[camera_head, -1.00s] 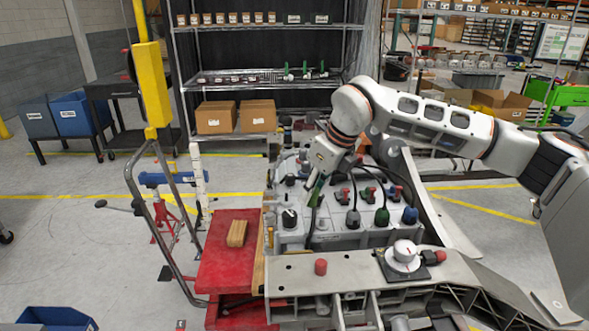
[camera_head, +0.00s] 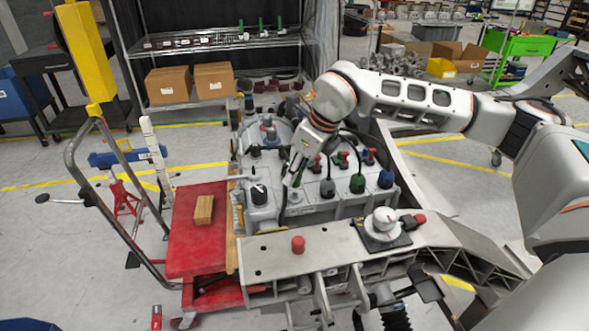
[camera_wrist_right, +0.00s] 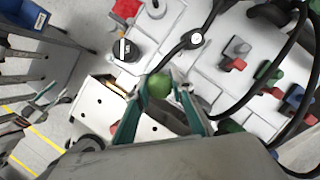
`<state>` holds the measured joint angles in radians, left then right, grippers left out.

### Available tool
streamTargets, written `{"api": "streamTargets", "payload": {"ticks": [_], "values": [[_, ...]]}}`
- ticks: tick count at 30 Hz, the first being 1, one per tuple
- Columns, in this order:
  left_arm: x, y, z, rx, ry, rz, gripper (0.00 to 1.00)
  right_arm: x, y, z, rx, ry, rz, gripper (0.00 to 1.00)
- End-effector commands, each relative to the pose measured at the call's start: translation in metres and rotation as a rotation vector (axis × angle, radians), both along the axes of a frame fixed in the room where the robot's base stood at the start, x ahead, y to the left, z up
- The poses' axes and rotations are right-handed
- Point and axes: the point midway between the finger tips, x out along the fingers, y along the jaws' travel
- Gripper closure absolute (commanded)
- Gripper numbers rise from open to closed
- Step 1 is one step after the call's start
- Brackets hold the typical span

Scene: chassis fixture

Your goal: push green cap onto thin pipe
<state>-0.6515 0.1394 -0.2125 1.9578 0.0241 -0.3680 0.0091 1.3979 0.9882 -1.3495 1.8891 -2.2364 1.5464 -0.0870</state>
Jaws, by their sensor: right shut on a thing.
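The green cap (camera_wrist_right: 158,84) is a round green piece held between the fingertips of my right gripper (camera_wrist_right: 163,90) in the right wrist view. In the head view the right gripper (camera_head: 291,181) points down over the grey fixture block (camera_head: 322,207), near a black-topped knob (camera_head: 259,194). The cap is hardly visible there. I cannot pick out the thin pipe for certain, nor tell whether the cap touches it. My left gripper is not in view.
Black cables and knobs with red, green (camera_head: 358,184) and blue (camera_head: 386,179) parts stand close right of the gripper. A metal plate with a red cap (camera_head: 298,245) and a white dial (camera_head: 382,223) lies in front. A red cart (camera_head: 196,240) stands to the left.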

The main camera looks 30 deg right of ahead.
Motion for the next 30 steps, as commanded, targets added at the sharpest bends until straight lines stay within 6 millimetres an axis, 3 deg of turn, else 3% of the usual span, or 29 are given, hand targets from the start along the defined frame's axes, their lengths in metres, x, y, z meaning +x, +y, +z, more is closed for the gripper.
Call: {"api": "streamTargets", "payload": {"ticks": [3, 13, 30], "values": [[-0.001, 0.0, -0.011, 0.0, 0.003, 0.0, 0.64, 0.0, 0.0, -0.015, 0.0, 0.001, 0.001, 0.87], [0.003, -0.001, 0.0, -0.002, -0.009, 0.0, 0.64, 0.0, 0.0, -0.01, 0.0, 0.0, 0.001, 0.87], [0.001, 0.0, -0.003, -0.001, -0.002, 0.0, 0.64, 0.0, 0.0, -0.01, 0.0, 0.0, 0.001, 0.87]]}}
